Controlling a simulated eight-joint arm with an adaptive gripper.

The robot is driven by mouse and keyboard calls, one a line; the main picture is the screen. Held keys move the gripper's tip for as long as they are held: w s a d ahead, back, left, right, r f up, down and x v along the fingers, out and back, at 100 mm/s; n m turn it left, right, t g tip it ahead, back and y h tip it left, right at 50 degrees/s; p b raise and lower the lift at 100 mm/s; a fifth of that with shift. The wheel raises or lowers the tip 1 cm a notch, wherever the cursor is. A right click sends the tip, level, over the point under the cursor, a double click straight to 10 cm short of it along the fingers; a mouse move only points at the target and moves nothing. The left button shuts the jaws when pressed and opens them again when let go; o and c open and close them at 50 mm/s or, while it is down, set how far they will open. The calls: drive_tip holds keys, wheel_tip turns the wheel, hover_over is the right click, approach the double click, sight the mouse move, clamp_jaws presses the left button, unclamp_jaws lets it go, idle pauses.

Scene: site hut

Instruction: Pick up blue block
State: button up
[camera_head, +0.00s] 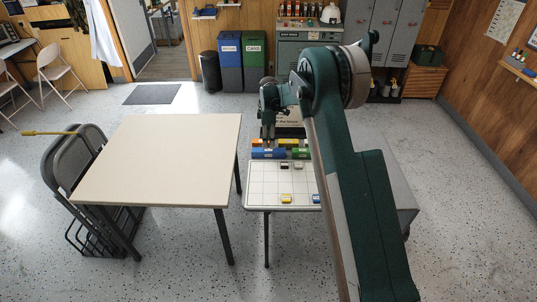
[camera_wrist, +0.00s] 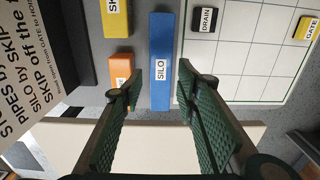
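The blue block (camera_wrist: 160,75) is a long bar with a white label reading "SILO". In the wrist view it lies between and just beyond the two green fingers of my gripper (camera_wrist: 158,82). The fingers are spread apart with a gap on each side of the block, and I cannot tell their height above it. In the head view the blue block (camera_head: 267,154) lies at the near left of a row of coloured blocks on the small table, and my gripper (camera_head: 269,140) hangs over it.
An orange block (camera_wrist: 121,70) and a yellow block (camera_wrist: 116,18) lie left of the blue one. A green block (camera_head: 301,153) is to its right in the head view. A white grid board (camera_head: 262,188) holds small labelled pieces. A bare beige table (camera_head: 160,160) stands at left.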

sight(269, 150)
drive_tip(key=shift+f, duration=0.1)
drive_tip(key=shift+f, duration=1.2)
drive_tip(key=shift+f, duration=0.1)
drive_tip(key=shift+s+f+b, duration=0.1)
drive_tip(key=shift+f+b, duration=0.3)
drive_tip(key=shift+f, duration=2.1)
drive_tip(key=c, duration=0.7)
